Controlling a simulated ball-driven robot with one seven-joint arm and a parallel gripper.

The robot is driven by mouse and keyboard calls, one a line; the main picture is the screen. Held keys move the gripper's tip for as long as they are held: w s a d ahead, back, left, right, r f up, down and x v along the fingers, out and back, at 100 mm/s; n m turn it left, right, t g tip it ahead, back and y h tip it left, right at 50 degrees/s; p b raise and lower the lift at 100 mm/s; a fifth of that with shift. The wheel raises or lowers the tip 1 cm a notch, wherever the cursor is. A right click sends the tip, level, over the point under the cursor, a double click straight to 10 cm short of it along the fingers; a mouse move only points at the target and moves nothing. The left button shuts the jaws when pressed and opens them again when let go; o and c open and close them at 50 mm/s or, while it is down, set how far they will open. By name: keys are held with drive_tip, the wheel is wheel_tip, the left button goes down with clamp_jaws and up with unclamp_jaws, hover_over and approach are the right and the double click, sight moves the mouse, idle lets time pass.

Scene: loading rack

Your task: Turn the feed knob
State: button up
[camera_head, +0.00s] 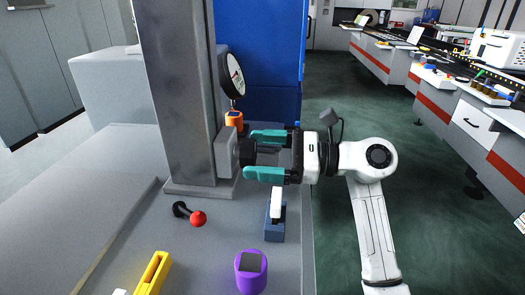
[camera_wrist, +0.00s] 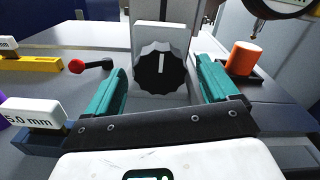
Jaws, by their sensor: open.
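The feed knob (camera_wrist: 161,68) is black and ribbed with a white pointer line, which looks close to upright. It sits on a light grey plate (camera_wrist: 161,33) on the metal column. In the head view the knob (camera_head: 247,151) sticks out to the right from its plate, partly hidden by the fingers. My gripper (camera_head: 262,154) has teal fingers and is open, with its tips reaching to either side of the knob. In the wrist view my gripper (camera_wrist: 163,85) has one finger left and one right of the knob, with gaps visible.
A red-balled lever (camera_head: 198,218), a purple cylinder (camera_head: 251,271), a yellow block (camera_head: 153,272) and a blue block with a white label (camera_head: 275,228) stand on the grey table.

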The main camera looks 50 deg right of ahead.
drive_tip(key=shift+c, duration=0.5)
drive_tip(key=c, duration=1)
drive_tip(key=shift+o, duration=0.2)
